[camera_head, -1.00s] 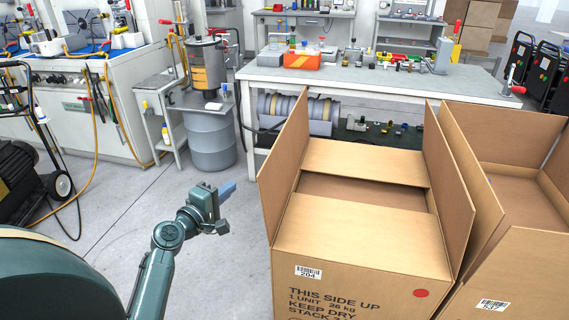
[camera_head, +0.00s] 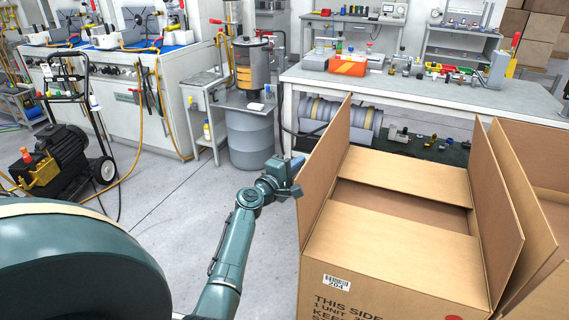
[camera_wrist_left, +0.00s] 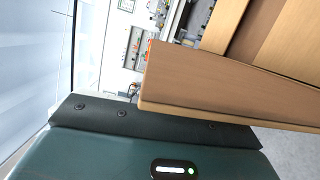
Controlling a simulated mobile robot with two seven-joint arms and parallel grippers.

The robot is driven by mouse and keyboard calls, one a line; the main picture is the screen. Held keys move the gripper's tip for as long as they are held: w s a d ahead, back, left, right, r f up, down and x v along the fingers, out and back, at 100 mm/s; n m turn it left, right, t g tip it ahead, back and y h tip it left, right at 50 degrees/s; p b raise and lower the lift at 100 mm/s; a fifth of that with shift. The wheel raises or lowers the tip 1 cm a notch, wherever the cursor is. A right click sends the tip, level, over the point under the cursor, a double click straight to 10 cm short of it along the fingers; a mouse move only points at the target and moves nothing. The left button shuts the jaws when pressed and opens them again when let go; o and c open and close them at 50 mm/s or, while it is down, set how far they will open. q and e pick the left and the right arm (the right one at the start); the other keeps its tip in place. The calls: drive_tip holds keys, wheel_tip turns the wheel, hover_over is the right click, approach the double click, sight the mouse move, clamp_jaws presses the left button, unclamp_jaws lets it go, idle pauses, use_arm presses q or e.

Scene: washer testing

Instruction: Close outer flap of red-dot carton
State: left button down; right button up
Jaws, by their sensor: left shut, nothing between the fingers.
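The red-dot carton (camera_head: 385,282) stands at the right of the head view, its red dot (camera_head: 454,318) just at the bottom edge. Its two inner flaps lie folded inward with a gap between them. Its left outer flap (camera_head: 325,170) and right outer flap (camera_head: 500,210) stand up. My left gripper (camera_head: 293,164) is shut and empty, right beside the outer face of the left flap; I cannot tell whether it touches. In the left wrist view the flap (camera_wrist_left: 235,90) fills the right side and hides the fingers. My right gripper is not in view.
A second open carton (camera_head: 545,215) stands close on the right. A grey drum (camera_head: 250,135) and a machine with hoses stand at the left.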

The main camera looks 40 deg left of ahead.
use_arm(q)
drive_tip(key=shift+w+d, duration=0.1)
drive_tip(key=shift+d, duration=0.2)
drive_tip(key=shift+d, duration=0.15)
